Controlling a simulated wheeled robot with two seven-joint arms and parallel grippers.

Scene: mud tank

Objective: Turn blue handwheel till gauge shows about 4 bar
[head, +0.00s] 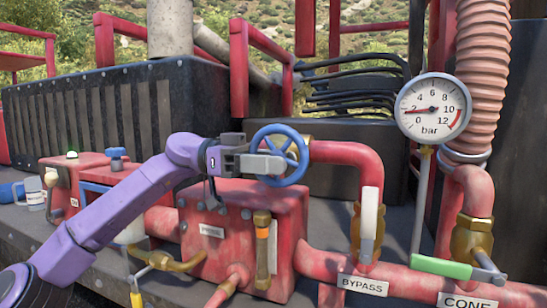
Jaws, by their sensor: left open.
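The blue handwheel (267,131) stands upright on a red pipe elbow above the red pump box (290,203). My left gripper (284,160) is at the wheel, with its fingers over the lower middle part of the wheel face. Its jaws are open; whether a finger touches the rim or spokes cannot be told. The fingers hide part of the wheel. The round white gauge (432,122) at the upper right is marked in bar; its needle points left, close to the 2. My right gripper is not in view.
A white-handled valve lever (369,212) and a green-handled lever (442,267) sit on the red pipes to the right. A ribbed hose (483,70) rises beside the gauge. A mug (35,193) stands at the left.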

